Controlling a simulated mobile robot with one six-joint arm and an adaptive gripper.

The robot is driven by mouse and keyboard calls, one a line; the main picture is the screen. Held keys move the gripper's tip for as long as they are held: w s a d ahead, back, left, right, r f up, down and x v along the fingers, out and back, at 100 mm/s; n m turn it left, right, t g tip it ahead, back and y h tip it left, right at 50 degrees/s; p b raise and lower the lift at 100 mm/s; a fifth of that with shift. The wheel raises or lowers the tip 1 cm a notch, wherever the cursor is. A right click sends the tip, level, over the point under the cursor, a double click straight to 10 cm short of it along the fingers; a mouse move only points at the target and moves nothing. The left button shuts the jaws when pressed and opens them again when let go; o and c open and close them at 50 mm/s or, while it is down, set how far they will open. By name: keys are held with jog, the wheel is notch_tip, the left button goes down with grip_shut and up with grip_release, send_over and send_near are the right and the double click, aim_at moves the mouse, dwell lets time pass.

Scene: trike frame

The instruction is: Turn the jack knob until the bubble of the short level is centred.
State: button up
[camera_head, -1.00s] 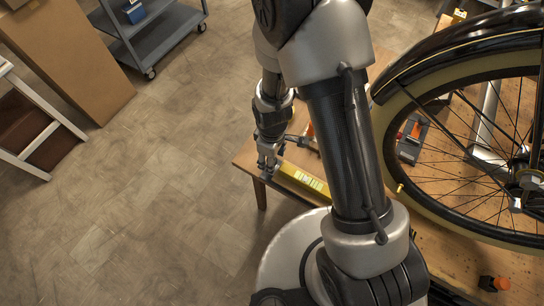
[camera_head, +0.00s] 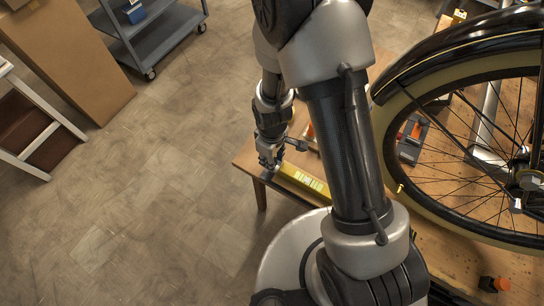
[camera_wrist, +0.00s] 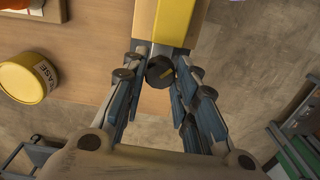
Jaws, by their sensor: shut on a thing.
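The jack knob (camera_wrist: 160,73) is a dark round knob with a small yellowish mark, at the table's end in the wrist view. My gripper (camera_wrist: 155,82) has its fingers on both sides of the knob and is shut on it. A yellow bar (camera_wrist: 175,20) that looks like the level lies just beyond the knob. In the head view, the yellow level (camera_head: 303,180) lies near the table corner, beside my gripper (camera_head: 269,162). The knob is hidden there by the gripper. I cannot make out the bubble in either view.
The wooden table (camera_head: 247,158) also carries a bicycle wheel (camera_head: 400,95) on the right. A yellow tin (camera_wrist: 27,77) stands left of the level in the wrist view. Open floor lies left of the table, with a grey cart (camera_head: 150,35) farther back.

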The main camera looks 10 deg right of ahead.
jog(key=m, duration=0.3)
jog(key=o, duration=1.1)
notch_tip(320, 180, up, 12)
dwell(0.3)
